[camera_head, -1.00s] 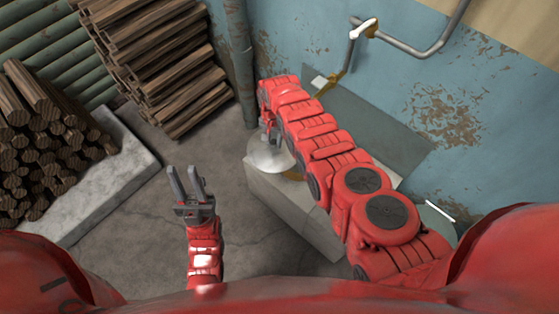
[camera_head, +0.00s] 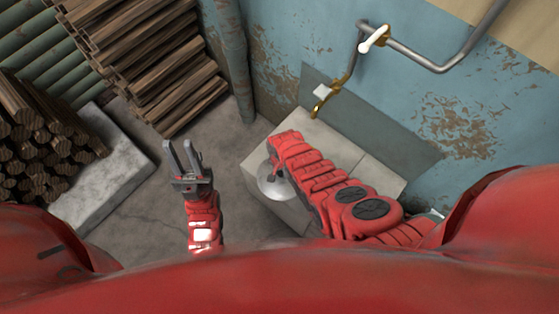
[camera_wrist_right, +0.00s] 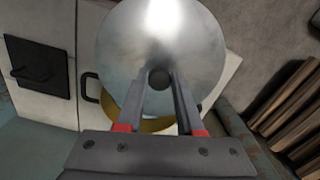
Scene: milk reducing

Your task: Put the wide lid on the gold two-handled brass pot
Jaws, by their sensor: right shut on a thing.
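The wide lid (camera_head: 272,187) is a round silver disc with a dark knob, over the left part of the pale block. In the right wrist view the lid (camera_wrist_right: 160,35) fills the top middle. My right gripper (camera_wrist_right: 160,79) is shut on its knob. The gold brass pot (camera_wrist_right: 150,125) shows only as a gold curve below and left of the lid, partly behind my fingers. The lid looks off-centre from the pot; I cannot tell whether they touch. My left gripper (camera_head: 179,144) is open and empty, left of the block.
The pale block (camera_head: 325,140) stands against the blue wall (camera_head: 445,110). A wall pipe (camera_head: 410,55) with a gold-coloured fitting (camera_head: 326,102) hangs behind it. Stacked firewood (camera_head: 150,60) and a log pile on a stone slab (camera_head: 120,165) are at left. Floor between is clear.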

